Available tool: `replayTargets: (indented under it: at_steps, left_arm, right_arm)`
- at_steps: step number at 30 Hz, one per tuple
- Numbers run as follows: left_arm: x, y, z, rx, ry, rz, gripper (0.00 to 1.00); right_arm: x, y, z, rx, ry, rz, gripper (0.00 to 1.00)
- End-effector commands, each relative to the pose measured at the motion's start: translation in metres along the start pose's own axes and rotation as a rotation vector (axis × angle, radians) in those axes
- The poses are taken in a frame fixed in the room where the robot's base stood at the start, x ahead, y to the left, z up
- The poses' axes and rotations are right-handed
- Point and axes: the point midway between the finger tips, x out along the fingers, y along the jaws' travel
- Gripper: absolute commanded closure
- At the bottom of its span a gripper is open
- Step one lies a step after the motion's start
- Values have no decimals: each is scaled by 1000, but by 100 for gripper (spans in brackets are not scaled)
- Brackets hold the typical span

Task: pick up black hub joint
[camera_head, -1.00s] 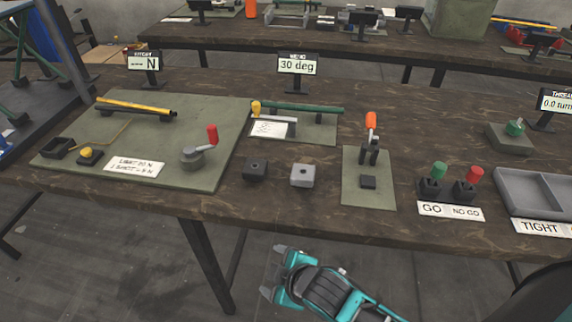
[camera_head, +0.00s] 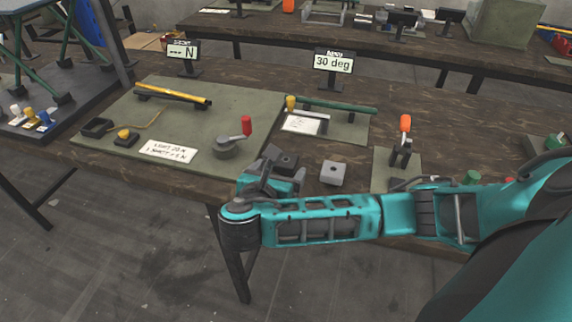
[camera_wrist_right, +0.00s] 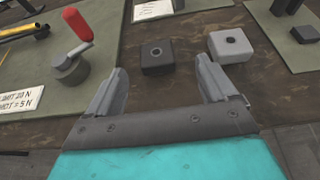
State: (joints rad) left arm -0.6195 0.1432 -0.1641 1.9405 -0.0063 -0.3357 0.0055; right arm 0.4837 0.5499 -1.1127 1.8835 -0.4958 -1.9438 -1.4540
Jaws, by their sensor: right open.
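The black hub joint (camera_head: 287,160) is a small dark block with a hole in its top, on the brown table (camera_head: 335,148). In the right wrist view the black hub joint (camera_wrist_right: 157,56) lies ahead of the open fingers, between their lines and apart from them. My right gripper (camera_wrist_right: 160,88) is open and empty. In the head view my right gripper (camera_head: 275,173) is at the table's front edge, just in front of the hub joint and partly covering it. A similar grey block (camera_head: 333,172) sits to its right; it also shows in the right wrist view (camera_wrist_right: 230,45). My left gripper is not in view.
A green mat (camera_head: 215,100) to the left carries a red-handled lever (camera_head: 246,126). An orange-handled clamp (camera_head: 404,140) stands to the right. Display signs (camera_head: 333,64) stand behind. My right arm hides the table's front right.

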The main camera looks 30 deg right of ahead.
Motion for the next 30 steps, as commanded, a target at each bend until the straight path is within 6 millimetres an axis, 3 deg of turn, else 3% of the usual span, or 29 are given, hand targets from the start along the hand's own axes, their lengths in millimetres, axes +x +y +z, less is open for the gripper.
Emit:
replayTargets:
  at_steps: [3,13,21,30]
  left_arm:
    - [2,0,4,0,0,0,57]
    - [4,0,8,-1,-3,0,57]
    - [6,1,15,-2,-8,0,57]
    - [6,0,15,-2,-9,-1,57]
  right_arm:
    - [24,-1,-1,1,0,-3,15]
    - [54,2,0,4,3,-1,15]
    - [91,5,2,3,4,-1,15]
    - [96,6,2,4,6,2,15]
